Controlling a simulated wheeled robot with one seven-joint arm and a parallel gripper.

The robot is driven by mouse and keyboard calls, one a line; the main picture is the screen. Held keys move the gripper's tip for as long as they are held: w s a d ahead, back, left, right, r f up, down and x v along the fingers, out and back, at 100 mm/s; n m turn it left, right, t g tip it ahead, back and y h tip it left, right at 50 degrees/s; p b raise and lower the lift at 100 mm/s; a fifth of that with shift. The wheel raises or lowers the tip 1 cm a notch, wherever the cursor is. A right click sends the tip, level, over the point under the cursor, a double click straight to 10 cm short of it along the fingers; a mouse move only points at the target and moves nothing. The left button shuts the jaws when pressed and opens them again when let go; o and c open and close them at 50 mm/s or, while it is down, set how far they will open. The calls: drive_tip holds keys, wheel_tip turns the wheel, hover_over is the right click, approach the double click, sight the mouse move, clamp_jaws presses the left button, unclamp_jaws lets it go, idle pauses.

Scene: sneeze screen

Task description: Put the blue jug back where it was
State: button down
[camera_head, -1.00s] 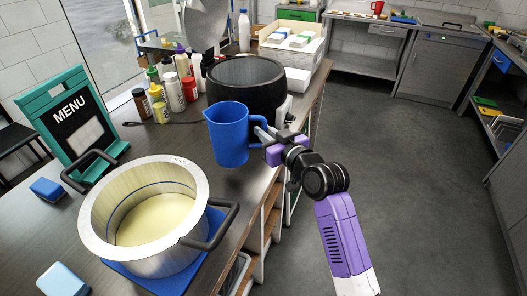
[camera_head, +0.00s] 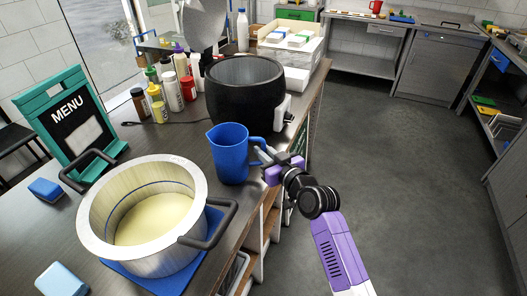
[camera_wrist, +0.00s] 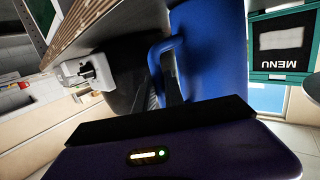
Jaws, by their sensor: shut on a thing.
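The blue jug (camera_head: 229,153) is upright at the right part of the dark counter (camera_head: 190,143), between the large steel pot and the black round cooker. I cannot tell for sure whether its base touches the counter. My gripper (camera_head: 265,157) comes from the right and is shut on the jug's handle. In the wrist view the jug (camera_wrist: 214,50) fills the middle right, with its handle between my fingers (camera_wrist: 168,88). The jug's inside is mostly hidden.
The steel pot (camera_head: 100,222) with pale contents stands front left on a blue mat. The black cooker (camera_head: 244,100) is behind the jug. Several bottles (camera_head: 173,90) and a green menu board (camera_head: 68,115) stand further left. Open floor (camera_head: 400,180) lies right.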

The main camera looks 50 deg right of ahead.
drive_tip(key=c, duration=1.4)
unclamp_jaws()
drive_tip(key=shift+c, duration=0.2)
drive_tip(key=b+v, duration=0.2)
drive_tip(key=v, duration=1)
drive_tip(key=s+a+f+y, duration=0.1)
drive_tip(key=s+a+f, duration=0.6)
drive_tip(key=s+a, duration=0.5)
drive_tip(key=s+a+r+n+y, duration=0.3)
drive_tip(key=s+a, duration=0.7)
drive_tip(key=s, duration=0.4)
drive_tip(key=shift+r+g+y, duration=0.3)
drive_tip(key=shift+g+y, duration=0.1)
drive_tip(key=shift+s, duration=0.15)
